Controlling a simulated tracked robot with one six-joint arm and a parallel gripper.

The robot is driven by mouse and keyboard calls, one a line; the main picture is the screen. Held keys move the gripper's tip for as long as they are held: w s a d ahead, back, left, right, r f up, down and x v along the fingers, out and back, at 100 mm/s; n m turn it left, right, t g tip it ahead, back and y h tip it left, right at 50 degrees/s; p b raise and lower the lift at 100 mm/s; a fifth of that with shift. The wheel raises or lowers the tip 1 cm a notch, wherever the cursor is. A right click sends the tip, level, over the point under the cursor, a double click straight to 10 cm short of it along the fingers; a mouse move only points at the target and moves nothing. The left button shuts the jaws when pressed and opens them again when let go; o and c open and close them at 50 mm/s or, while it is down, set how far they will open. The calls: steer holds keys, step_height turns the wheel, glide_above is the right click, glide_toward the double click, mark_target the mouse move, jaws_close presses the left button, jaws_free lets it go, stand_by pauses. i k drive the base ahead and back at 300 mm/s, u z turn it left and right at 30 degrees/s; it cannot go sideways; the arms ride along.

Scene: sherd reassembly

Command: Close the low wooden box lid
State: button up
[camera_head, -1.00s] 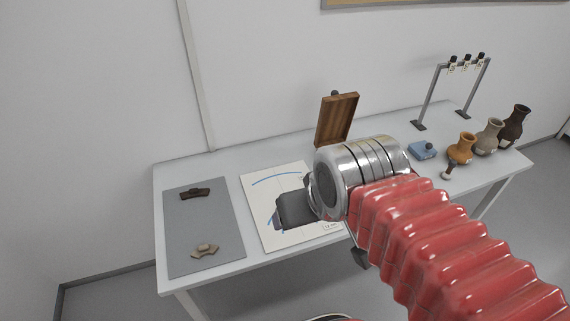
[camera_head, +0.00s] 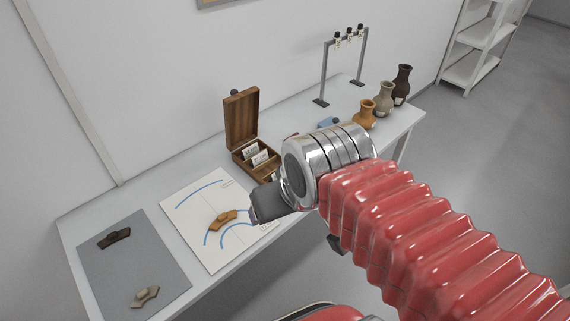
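The low wooden box (camera_head: 247,164) stands on the table to the right of the paper sheet. Its lid (camera_head: 242,118) is up, standing nearly upright at the back, with a dark knob at its top edge. White labelled cards (camera_head: 257,158) show in the box's compartments. My gripper (camera_head: 262,207) is in front of the box, over the right edge of the paper. Its fingers are seen from behind and the side, so their opening does not show. My wrist hides the box's front right corner.
An orange-brown sherd (camera_head: 222,220) lies on the paper sheet (camera_head: 198,245) with blue arcs. A grey mat (camera_head: 132,262) holds a dark sherd (camera_head: 113,238) and a pale one (camera_head: 144,296). Several vases (camera_head: 366,113) and a metal rack (camera_head: 324,75) stand at the right, near a small blue object (camera_head: 328,122).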

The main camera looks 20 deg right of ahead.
mark_target(241, 109)
steer(key=u, duration=0.2)
steer(key=k, duration=1.35)
steer(key=z, duration=0.1)
steer(key=i, duration=2.2)
steer(key=u, duration=0.6)
